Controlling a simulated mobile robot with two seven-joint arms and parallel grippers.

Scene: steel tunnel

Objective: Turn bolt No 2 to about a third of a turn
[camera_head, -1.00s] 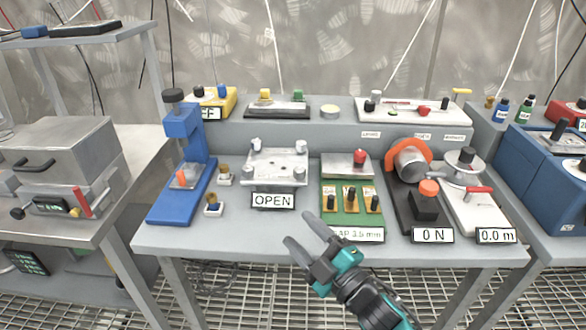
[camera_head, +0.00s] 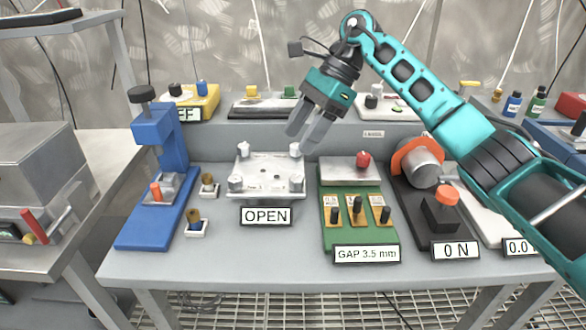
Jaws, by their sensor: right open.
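A pale metal plate (camera_head: 268,172) lies on the bench with a bolt near each corner. The back right bolt (camera_head: 296,149) is close to my fingertips, the back left bolt (camera_head: 243,149) stands apart, and the front left bolt (camera_head: 235,184) and front right bolt (camera_head: 296,183) are nearer me. I cannot read any bolt numbers. My right gripper (camera_head: 301,139) is open, pointing down, its fingers around or just above the back right bolt; I cannot tell if they touch it. An OPEN sign (camera_head: 266,215) stands in front of the plate. My left gripper is not in view.
A blue press (camera_head: 160,145) stands left of the plate. A green block (camera_head: 358,222) with a GAP 3.5 mm sign (camera_head: 366,254) is to its right. Further right is a black fixture with an orange ring (camera_head: 405,150). A raised shelf with devices runs behind.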

